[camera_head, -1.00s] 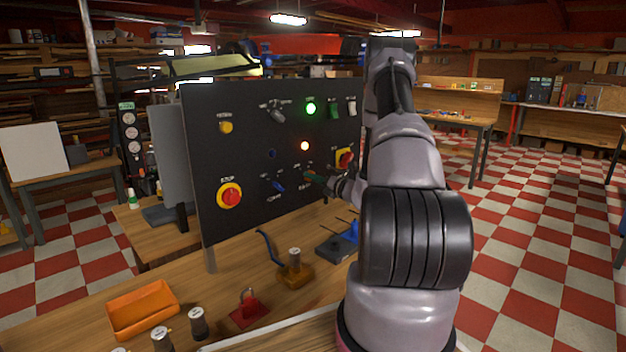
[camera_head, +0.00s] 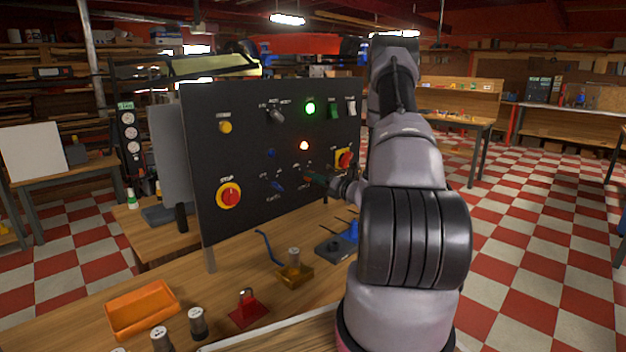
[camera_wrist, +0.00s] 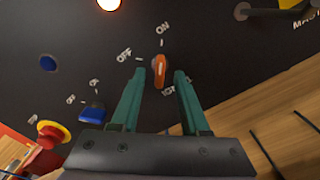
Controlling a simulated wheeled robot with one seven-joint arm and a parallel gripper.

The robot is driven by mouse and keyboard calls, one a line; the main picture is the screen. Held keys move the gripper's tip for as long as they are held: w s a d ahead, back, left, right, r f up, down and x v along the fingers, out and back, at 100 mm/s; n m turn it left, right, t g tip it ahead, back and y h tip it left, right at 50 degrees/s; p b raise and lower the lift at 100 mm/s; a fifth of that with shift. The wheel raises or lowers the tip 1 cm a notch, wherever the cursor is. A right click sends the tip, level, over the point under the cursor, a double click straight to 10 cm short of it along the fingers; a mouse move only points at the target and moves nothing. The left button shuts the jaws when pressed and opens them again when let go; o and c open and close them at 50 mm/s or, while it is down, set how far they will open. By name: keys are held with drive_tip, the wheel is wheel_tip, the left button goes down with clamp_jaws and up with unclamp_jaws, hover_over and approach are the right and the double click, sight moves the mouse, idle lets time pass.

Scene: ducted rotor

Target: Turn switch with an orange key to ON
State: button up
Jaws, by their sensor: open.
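The orange key (camera_wrist: 159,71) stands in its switch on the dark panel in the wrist view. Its long side runs roughly up and down the picture, with the upper end towards the ON label (camera_wrist: 163,27). The OFF label (camera_wrist: 124,55) is to its upper left; another label below it is partly hidden. My gripper (camera_wrist: 158,80) is open, its two green fingers on either side of the key. Gaps show on both sides, so no grip is seen. In the head view my gripper (camera_head: 316,179) is at the panel's lower right part, where the key cannot be made out.
The panel (camera_head: 240,170) also bears a blue selector (camera_head: 277,186), a red-yellow stop knob (camera_head: 229,196), a lit green light (camera_head: 310,108) and a red-yellow rotary switch (camera_head: 344,159) close to my gripper. Below, an orange tray (camera_head: 142,308) and several loose items stand on the wooden bench.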

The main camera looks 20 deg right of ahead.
drive_tip(key=v, duration=0.9)
drive_tip(key=shift+s, duration=0.2)
drive_tip(key=s+a+r+n+g+y, duration=0.3)
drive_tip(key=s+a+r+n+g, duration=0.25)
drive_tip(key=a+r+n, duration=0.45)
drive_tip(key=s+a+r+n+g+y, duration=0.35)
drive_tip(key=a+r+n+g, duration=0.45)
drive_tip(key=a, duration=0.4)
drive_tip(key=s+a+r+n+g+h, duration=0.1)
drive_tip(key=s+a+r+n+h, duration=0.1)
drive_tip(key=s+n, duration=0.3)
drive_tip(key=s+a+r+n+h, duration=0.1)
drive_tip(key=s+a+n+h, duration=0.15)
drive_tip(key=s+n, duration=0.25)
drive_tip(key=s+d+r+n+t+h, duration=0.4)
drive_tip(key=s+r+n+h, duration=0.2)
drive_tip(key=s+r+n, duration=0.1)
drive_tip(key=shift+d+r+n+t, duration=0.15)
drive_tip(key=shift+r+n+t, duration=0.2)
drive_tip(key=shift+r+n, duration=0.15)
